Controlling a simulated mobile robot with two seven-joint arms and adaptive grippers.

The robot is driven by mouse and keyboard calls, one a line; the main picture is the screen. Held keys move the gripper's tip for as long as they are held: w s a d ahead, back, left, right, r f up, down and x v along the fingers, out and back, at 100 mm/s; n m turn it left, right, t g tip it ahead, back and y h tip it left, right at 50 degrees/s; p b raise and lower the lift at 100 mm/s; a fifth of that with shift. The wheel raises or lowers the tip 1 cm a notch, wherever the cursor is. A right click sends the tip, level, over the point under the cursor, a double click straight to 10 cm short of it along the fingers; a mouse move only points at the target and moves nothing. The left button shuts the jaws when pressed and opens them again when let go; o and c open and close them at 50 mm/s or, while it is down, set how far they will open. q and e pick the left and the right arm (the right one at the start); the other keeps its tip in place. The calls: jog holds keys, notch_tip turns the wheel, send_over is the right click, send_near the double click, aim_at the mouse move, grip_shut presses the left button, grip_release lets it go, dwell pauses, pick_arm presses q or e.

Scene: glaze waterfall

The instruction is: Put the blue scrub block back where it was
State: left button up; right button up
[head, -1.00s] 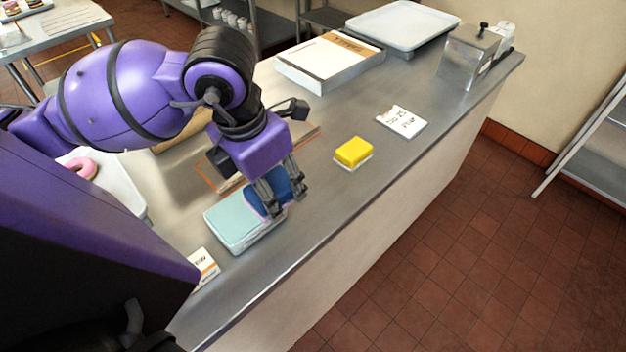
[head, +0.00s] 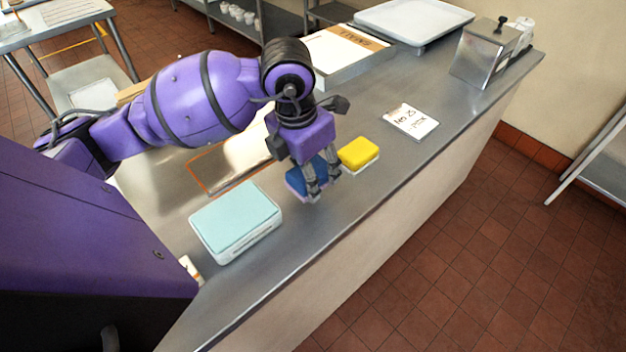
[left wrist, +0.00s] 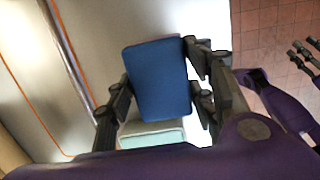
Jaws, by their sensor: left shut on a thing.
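My left gripper (head: 320,190) is shut on the blue scrub block (head: 298,183). The block is over the steel counter, between a pale teal block-shaped box (head: 236,222) and a yellow block (head: 358,153). I cannot tell whether its underside touches the counter. In the left wrist view the blue block (left wrist: 158,78) sits between the fingers (left wrist: 160,98), with part of the teal-topped box (left wrist: 152,134) below it. My right gripper (left wrist: 304,58) shows only partly at the right edge of the left wrist view; its opening is unclear.
The yellow block rests on a white base close to the right of my left gripper. A lettered card (head: 411,122), a metal container (head: 484,55), a white tray (head: 414,42) and a shallow box (head: 345,58) lie farther back. The counter's front edge is near.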

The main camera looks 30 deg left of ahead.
pick_arm(q)
jog(key=shift+w+f, duration=0.45)
jog(key=shift+f, duration=1.55)
jog(key=shift+f, duration=0.1)
jog(key=o, duration=1)
jog(key=shift+f, duration=0.1)
jog(key=r, duration=0.4)
jog(key=s+r, duration=0.1)
jog(key=r, duration=0.7)
jog(key=shift+s+a+r, duration=0.15)
jog(key=shift+s+a, duration=0.15)
jog(key=shift+s, duration=0.1)
